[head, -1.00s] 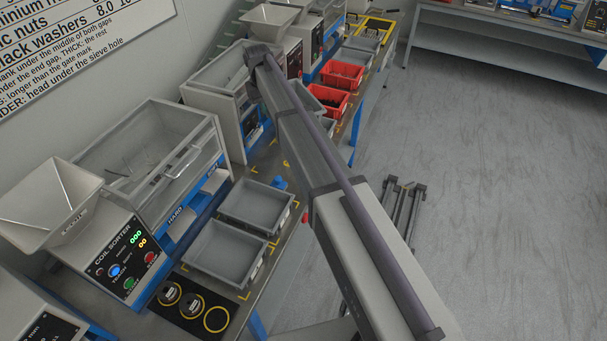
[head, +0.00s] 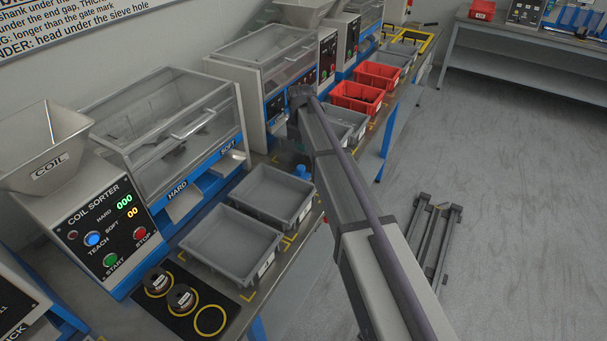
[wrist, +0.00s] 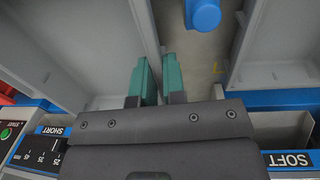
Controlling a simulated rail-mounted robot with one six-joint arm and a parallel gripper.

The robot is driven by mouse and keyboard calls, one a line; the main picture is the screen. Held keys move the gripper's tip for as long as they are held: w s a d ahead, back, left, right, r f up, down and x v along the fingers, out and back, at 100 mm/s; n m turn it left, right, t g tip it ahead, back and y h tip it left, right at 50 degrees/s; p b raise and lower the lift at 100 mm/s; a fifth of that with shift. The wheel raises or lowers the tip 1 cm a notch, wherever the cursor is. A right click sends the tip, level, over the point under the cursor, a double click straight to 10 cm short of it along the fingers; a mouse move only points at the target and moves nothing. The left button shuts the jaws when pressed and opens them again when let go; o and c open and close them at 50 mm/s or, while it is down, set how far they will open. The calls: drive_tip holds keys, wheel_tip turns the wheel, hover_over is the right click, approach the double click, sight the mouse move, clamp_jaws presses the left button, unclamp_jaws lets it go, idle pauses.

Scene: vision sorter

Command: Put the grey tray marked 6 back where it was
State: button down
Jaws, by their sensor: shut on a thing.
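My gripper (wrist: 157,65) has teal fingers that point down past a thin grey wall. That wall is the side of a grey tray (wrist: 60,55), whose inside fills the left of the wrist view, and the fingers are shut on it. Grey trays (head: 350,118) show there just beyond my arm, partly covered. I cannot read a 6 on any of them. Another grey tray (wrist: 285,45) is at the right of the wrist view, apart from the fingers.
Two grey trays (head: 228,232) stand before the coil sorter (head: 105,225). A blue knob-like thing (head: 301,171) stands close by the gripper. Red bins (head: 357,97) are farther along the bench. A dark mat with coils (head: 182,297) lies at the near end.

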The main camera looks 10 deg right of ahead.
wheel_tip(320, 180, down, 6)
drive_tip(key=b, duration=0.4)
drive_tip(key=shift+f+b, duration=0.1)
drive_tip(key=shift+b, duration=0.25)
drive_tip(key=shift+r, duration=0.3)
drive_tip(key=shift+f, duration=0.3)
drive_tip(key=c, duration=1.2)
unclamp_jaws()
drive_tip(key=shift+r, duration=0.15)
wheel_tip(320, 180, up, 13)
drive_tip(key=p, duration=1.3)
drive_tip(key=s+d+m, duration=0.2)
drive_tip(key=s+m, duration=0.1)
drive_tip(key=s, duration=0.8)
drive_tip(key=s+d+r+m+p, duration=0.1)
drive_tip(key=s+m, duration=0.3)
drive_tip(key=s, duration=0.7)
drive_tip(key=s+d+r+m+p, duration=0.1)
drive_tip(key=s+d+m, duration=0.1)
drive_tip(key=s, duration=0.9)
drive_tip(key=shift+s+d+m+g, duration=0.3)
drive_tip(key=shift+s+m, duration=0.1)
drive_tip(key=shift+m, duration=0.4)
